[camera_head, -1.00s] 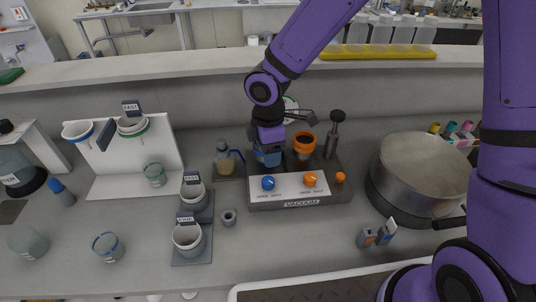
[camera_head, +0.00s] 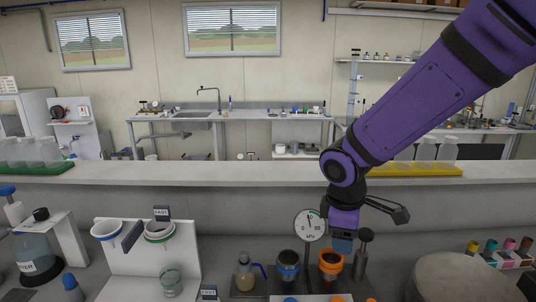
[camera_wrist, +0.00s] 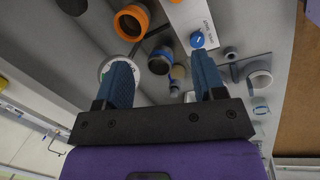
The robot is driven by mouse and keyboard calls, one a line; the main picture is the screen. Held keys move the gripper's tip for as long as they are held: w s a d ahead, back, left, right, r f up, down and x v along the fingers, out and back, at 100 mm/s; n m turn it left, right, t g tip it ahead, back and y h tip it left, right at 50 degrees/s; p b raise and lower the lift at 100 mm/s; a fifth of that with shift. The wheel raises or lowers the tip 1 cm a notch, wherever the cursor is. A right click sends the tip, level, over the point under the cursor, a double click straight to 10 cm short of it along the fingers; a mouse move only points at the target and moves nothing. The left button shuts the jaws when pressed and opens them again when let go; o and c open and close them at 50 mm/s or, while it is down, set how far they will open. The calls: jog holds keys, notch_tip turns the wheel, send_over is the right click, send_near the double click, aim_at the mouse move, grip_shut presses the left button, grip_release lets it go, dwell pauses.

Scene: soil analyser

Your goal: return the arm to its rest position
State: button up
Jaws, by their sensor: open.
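My gripper (camera_head: 342,243) hangs above the back of the bench in the head view, at the end of my purple arm. Its two blue ribbed fingers stand apart in the wrist view (camera_wrist: 164,78), with nothing held between them. Below it are a blue-ringed funnel (camera_head: 288,265) and an orange-ringed funnel (camera_head: 331,264) on the vacuum stand. In the wrist view the blue-ringed funnel (camera_wrist: 160,61) and the orange-ringed funnel (camera_wrist: 131,22) lie beyond the fingers, apart from them.
A round pressure gauge (camera_head: 309,225) and a dark-knobbed metal post (camera_head: 362,255) stand close to the gripper. A raised ledge (camera_head: 230,175) runs behind, bearing a yellow tray (camera_head: 415,170). A large pot (camera_head: 462,278) is at right, a white funnel stand (camera_head: 115,262) at left.

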jog(key=s+d+r+m+t+y, duration=0.1)
jog(key=s+d+r+m+t, duration=0.2)
jog(key=s+d+r+m, duration=1)
jog(key=s+d+r, duration=0.1)
jog(key=s+r, duration=0.1)
jog(key=s, duration=0.2)
jog(key=shift+s+d+r+m+y, duration=0.2)
jog(key=shift+s+r+m+y, duration=0.1)
jog(key=shift+s+r+m, duration=0.1)
